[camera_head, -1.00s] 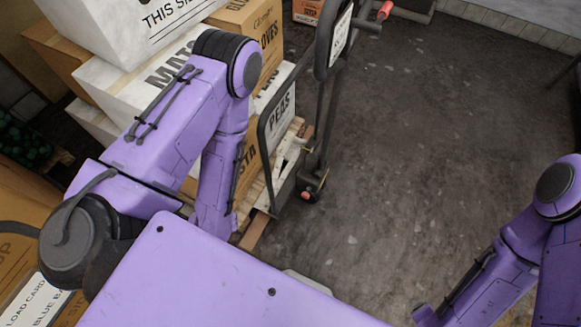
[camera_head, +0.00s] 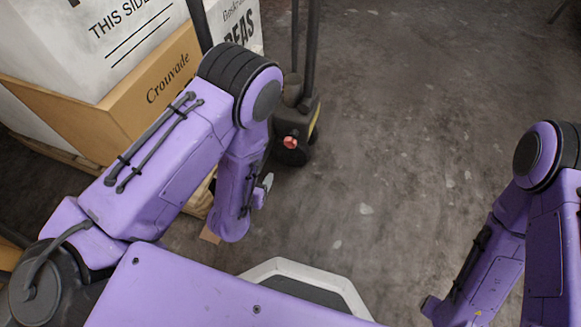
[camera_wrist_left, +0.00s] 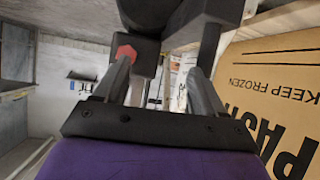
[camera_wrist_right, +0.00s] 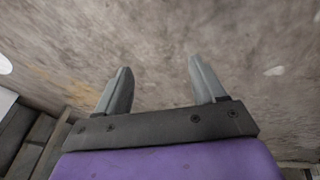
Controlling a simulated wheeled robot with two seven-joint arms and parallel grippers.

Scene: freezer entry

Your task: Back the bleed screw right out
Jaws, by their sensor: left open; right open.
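The bleed screw is a small red knob (camera_head: 290,142) low on the dark pump body (camera_head: 296,122) of the pallet truck. It also shows in the left wrist view (camera_wrist_left: 127,52), close to the tip of the left-hand finger and off to one side of the gap. My left gripper (camera_wrist_left: 158,66) is open, with nothing seen between its fingers; in the head view it is partly hidden by my forearm, just below and left of the knob. I cannot tell whether a finger touches the knob. My right gripper (camera_wrist_right: 159,64) is open and empty above the floor.
Stacked boxes stand at the left, among them a brown Crouvade box (camera_head: 150,90) and a white peas box (camera_head: 238,28). In the left wrist view a brown "keep frozen" box (camera_wrist_left: 270,70) is close on the right. The concrete floor (camera_head: 430,110) to the right is clear.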

